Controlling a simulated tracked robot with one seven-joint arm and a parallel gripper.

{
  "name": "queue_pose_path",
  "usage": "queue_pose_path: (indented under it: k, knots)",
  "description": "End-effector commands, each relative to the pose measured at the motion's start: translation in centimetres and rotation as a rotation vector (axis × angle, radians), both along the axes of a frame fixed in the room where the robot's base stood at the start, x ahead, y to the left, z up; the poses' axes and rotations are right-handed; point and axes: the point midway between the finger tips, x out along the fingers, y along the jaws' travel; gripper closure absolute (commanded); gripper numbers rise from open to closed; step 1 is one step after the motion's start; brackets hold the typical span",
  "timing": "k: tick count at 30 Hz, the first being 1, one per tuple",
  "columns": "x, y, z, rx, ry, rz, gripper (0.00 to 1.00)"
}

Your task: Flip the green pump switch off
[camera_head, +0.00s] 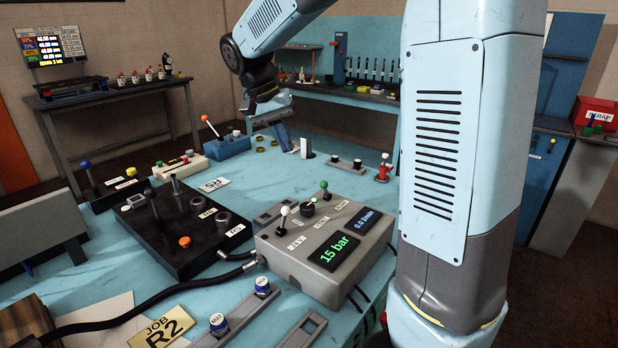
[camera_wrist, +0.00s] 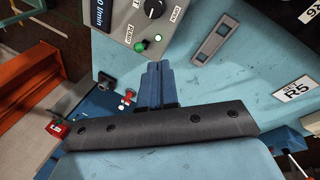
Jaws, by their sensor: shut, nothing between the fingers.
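The grey pump box (camera_head: 345,278) stands on the blue table in the head view. A green-tipped toggle switch (camera_head: 324,188) rises from its far edge, beside a black knob (camera_head: 309,208) and a white-tipped toggle (camera_head: 284,214). The box displays read 15 bar and 0.0 l/min. In the wrist view the green switch tip (camera_wrist: 140,46) shows near the box's edge; which way its lever leans is unclear. My gripper (camera_wrist: 155,70) is shut and empty, its fingertips just below the green tip in that picture. In the head view my gripper (camera_head: 284,138) is beyond the box, apart from it.
A black valve block (camera_head: 180,225) with levers and a black hose (camera_head: 150,310) sits left of the box. A small red-based valve (camera_head: 383,170) stands behind it on the right.

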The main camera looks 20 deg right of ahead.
Motion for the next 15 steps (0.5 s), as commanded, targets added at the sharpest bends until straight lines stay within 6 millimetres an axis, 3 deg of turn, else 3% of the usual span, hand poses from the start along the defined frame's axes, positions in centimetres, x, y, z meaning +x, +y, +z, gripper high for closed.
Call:
queue_pose_path:
  k: [6,15]
  knots:
    - [2.1,1.1,-1.2,-0.044,0.028,-0.039,1.0]
    - [2.4,1.3,-1.3,-0.052,0.031,-0.048,1.0]
